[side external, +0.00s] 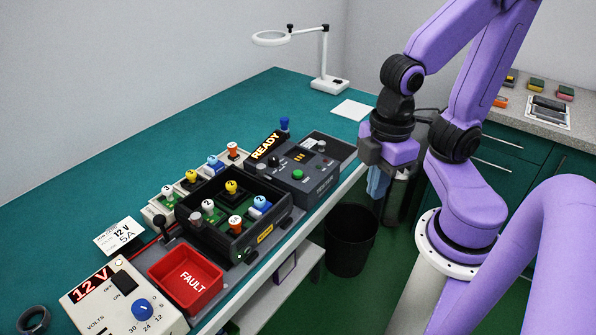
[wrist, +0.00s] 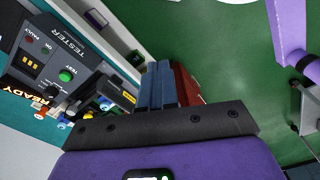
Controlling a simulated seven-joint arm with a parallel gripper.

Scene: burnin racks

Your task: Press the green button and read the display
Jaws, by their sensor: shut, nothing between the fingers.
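The dark grey tester box (side external: 310,190) stands at the table's right end, with a green button (side external: 298,174) on its top. In the wrist view the green button (wrist: 66,75) is labelled TEST. A small panel with amber marks (wrist: 32,66) is beside it. A display sign (side external: 266,146) at the tester's back reads READY; it also shows in the wrist view (wrist: 30,97). My gripper (side external: 377,184) is shut and empty, off the table's front edge, right of the tester and apart from the button. Its fingers (wrist: 160,84) point down toward the floor side.
A black tray (side external: 237,235) with several coloured-knob modules is left of the tester. A red FAULT bin (side external: 186,279) and a 12 V supply (side external: 120,300) are at front left. A lamp (side external: 325,82) stands behind. A black waste bin (side external: 350,240) is on the floor below my gripper.

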